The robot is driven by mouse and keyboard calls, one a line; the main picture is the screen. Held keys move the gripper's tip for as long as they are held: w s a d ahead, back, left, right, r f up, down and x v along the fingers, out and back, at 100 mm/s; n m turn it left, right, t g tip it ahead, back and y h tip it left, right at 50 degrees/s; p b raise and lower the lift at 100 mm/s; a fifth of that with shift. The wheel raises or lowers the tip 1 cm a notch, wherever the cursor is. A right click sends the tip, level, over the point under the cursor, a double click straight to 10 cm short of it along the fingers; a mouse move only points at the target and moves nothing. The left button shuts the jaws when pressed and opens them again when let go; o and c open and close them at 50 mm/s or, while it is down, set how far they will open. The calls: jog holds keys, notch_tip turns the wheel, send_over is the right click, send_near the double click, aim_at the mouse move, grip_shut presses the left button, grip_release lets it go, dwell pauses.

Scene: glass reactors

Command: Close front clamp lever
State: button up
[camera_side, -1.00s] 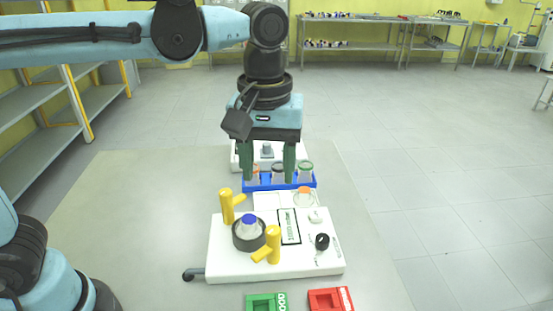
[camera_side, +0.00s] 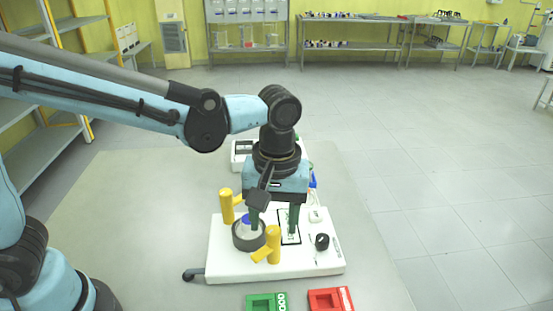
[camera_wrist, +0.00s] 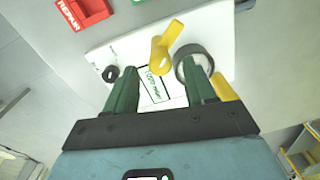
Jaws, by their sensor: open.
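The front clamp lever (camera_side: 271,245) is yellow, with an upright post and a short arm pointing to the front left. It stands at the front right of a dark ring holder on a white device (camera_side: 222,262). It also shows in the wrist view (camera_wrist: 163,48), beyond the fingertips. A second yellow clamp lever (camera_side: 227,205) stands behind the ring. A blue-capped vessel (camera_side: 246,219) sits in the ring, partly hidden by a finger. My gripper (camera_side: 273,232) is open and empty, fingers pointing down over the device, behind the front lever. The wrist view shows its green fingers (camera_wrist: 163,88) spread apart.
A black knob (camera_side: 322,241) is on the device's right side. A green tray (camera_side: 262,303) and a red tray (camera_side: 331,300) lie in front. A white unit (camera_side: 242,149) and a mostly hidden blue rack stand behind my gripper.

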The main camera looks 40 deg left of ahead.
jog(key=shift+f, duration=0.95)
jog(key=shift+c, duration=0.5)
grip_shut()
